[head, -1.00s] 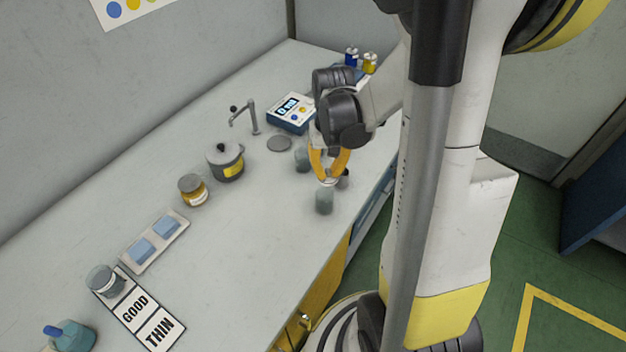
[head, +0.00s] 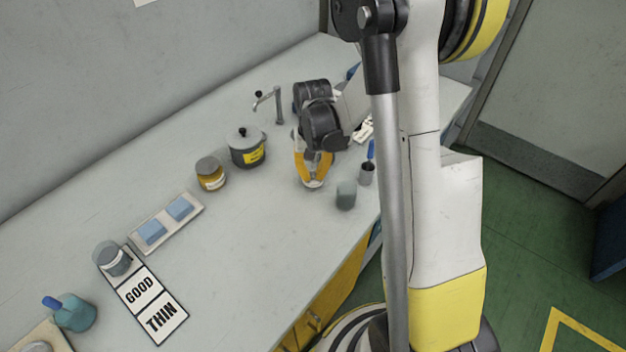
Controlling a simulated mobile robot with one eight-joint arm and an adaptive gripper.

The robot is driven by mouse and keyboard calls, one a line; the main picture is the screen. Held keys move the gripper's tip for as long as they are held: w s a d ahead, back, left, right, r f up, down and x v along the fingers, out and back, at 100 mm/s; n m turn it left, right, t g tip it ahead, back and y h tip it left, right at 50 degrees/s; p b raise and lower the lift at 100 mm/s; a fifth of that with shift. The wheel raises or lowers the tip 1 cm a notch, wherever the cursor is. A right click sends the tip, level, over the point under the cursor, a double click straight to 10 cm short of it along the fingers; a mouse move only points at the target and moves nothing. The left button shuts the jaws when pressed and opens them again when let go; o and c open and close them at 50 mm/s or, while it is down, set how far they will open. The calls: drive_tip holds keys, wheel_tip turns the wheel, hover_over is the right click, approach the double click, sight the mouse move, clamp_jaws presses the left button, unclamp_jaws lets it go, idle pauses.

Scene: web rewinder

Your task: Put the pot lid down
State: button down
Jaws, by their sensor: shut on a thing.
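My gripper (head: 313,178), with orange fingers, is at the middle right of the worktop, pointing down. It is shut on a small pale disc-like thing at its fingertips, which I take to be the pot lid (head: 313,185). The lid is mostly hidden by the fingers, and I cannot tell whether it touches the worktop (head: 250,240). A grey-green pot (head: 346,196) stands just to the right of the gripper, apart from it.
A dark lidded pot (head: 247,148) and an amber jar (head: 211,174) stand to the left. A cup with a blue-handled tool (head: 367,172) is on the right. Behind are a bent metal tap (head: 278,105) and a partly hidden device. The front middle worktop is clear.

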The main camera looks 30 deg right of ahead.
drive_tip(key=shift+f, duration=0.5)
drive_tip(key=shift+f, duration=0.2)
drive_tip(key=c, duration=1.5)
unclamp_jaws()
drive_tip(key=shift+r, duration=0.15)
